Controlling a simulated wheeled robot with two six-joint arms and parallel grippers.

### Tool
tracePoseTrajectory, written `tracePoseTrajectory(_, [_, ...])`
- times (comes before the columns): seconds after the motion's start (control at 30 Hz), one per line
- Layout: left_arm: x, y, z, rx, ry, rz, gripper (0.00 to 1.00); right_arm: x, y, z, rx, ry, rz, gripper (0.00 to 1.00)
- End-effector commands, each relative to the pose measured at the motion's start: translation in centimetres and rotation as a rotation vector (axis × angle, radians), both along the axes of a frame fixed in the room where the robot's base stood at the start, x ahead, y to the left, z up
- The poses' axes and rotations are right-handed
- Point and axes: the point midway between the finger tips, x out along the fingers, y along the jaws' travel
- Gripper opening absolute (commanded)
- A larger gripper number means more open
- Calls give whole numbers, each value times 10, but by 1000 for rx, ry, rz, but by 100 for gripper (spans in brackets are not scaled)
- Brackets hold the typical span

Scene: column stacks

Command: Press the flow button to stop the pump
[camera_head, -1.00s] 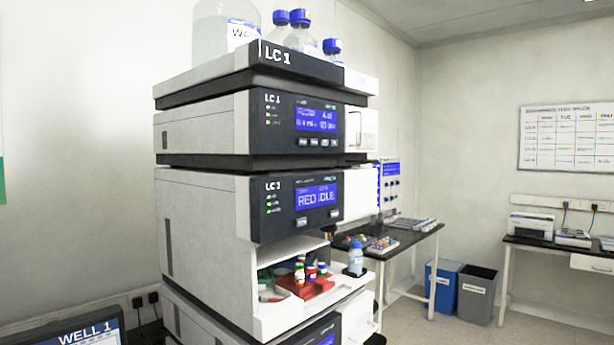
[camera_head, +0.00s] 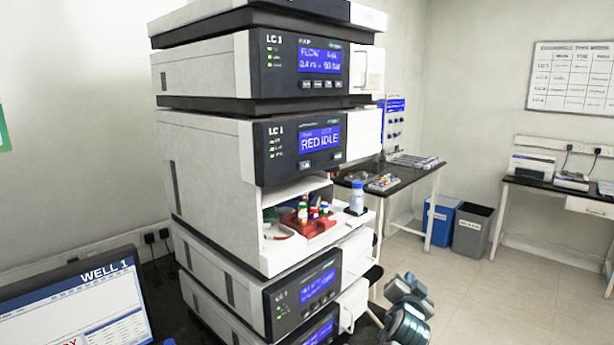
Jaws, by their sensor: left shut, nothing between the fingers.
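The pump module (camera_head: 205,76) is the upper unit of the LC 1 stack, with a dark front. Its blue display (camera_head: 320,60) shows a line starting with FLOW and a value in bar. A row of small dark buttons (camera_head: 318,84) lies below the display; their labels are too small to read, so I cannot tell which is the flow button. Only a small blue tip of what seems to be my left gripper (camera_head: 169,342) shows at the bottom edge, low and well away from the buttons. It is shut and empty. My right gripper is not in view.
Below the pump is a module reading RED IDLE (camera_head: 320,140), then an open bay with a red vial tray (camera_head: 308,226). A monitor (camera_head: 80,305) stands at lower left. Parts of my arm (camera_head: 405,310) show at lower right. Open floor (camera_head: 500,300) lies right of the stack.

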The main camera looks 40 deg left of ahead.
Motion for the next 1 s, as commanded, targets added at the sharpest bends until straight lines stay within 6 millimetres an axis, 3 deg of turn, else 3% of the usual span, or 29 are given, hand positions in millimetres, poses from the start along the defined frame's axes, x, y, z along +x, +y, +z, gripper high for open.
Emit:
tracePoseTrajectory(0.03, [0,1,30,6,-35,11,0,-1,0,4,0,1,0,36])
tracePoseTrajectory(0.27, [-16,9,143,38,-181,80,0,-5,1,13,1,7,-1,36])
tracePoseTrajectory(0.6, [-72,27,303,52,-402,206,0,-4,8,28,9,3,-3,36])
tracePoseTrajectory(0.8, [-123,40,384,39,-531,293,0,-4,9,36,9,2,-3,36])
tracePoseTrajectory(1.0, [-170,51,437,18,-628,364,0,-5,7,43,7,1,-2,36])
